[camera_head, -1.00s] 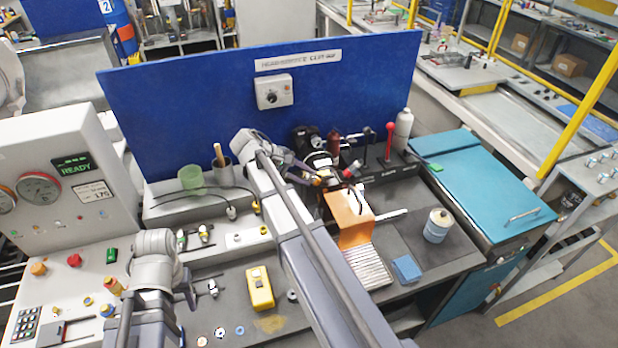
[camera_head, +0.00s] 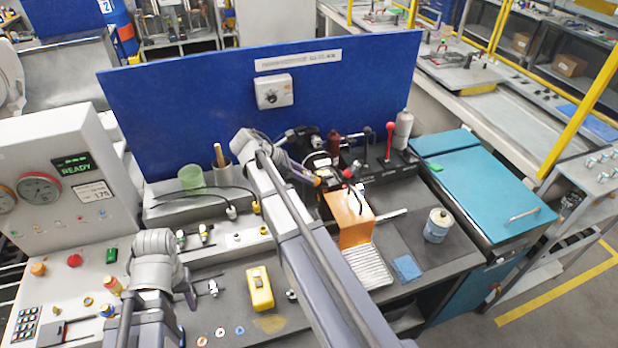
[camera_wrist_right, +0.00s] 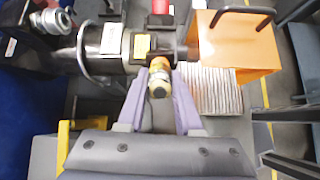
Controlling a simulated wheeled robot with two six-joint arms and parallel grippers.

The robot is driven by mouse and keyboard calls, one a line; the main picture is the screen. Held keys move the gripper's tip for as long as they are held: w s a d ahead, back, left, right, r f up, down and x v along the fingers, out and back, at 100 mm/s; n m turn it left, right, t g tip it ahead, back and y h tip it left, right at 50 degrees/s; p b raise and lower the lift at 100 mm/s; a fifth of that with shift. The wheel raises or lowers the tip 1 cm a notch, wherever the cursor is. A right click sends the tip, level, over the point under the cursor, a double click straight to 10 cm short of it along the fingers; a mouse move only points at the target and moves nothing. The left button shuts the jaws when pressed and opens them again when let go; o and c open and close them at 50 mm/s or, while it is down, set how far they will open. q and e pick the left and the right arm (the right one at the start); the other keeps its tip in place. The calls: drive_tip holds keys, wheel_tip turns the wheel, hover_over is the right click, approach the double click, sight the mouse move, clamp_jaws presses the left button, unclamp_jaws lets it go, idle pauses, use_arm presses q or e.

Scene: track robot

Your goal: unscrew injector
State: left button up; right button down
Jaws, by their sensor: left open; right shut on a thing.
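The injector appears as a brass and yellow fitting (camera_wrist_right: 158,80) in the right wrist view. It lies between the purple fingertips of my right gripper (camera_wrist_right: 159,88), which is shut on it. Beside it is a dark cylindrical fixture (camera_wrist_right: 112,45) with a metal ring and a yellow label. I cannot tell whether the injector is still seated in the fixture. In the head view my right gripper (camera_head: 316,181) is at this fixture, partly hidden by its own arm. My left gripper (camera_head: 190,296) is open and empty over the bench at the left.
An orange block (camera_head: 349,218) and a ribbed metal tray (camera_head: 370,266) sit right of the fixture. A blue panel (camera_head: 200,105) closes the back.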

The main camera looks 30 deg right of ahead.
drive_tip(key=shift+n, duration=0.5)
drive_tip(key=n, duration=0.6)
drive_tip(key=shift+a+r+p, duration=0.25)
drive_tip(key=shift+r+p, duration=0.05)
drive_tip(key=p+v, duration=0.2)
drive_tip(key=v, duration=0.1)
drive_tip(key=shift+w+a+r, duration=0.1)
drive_tip(key=shift+a+r, duration=0.05)
idle(0.7)
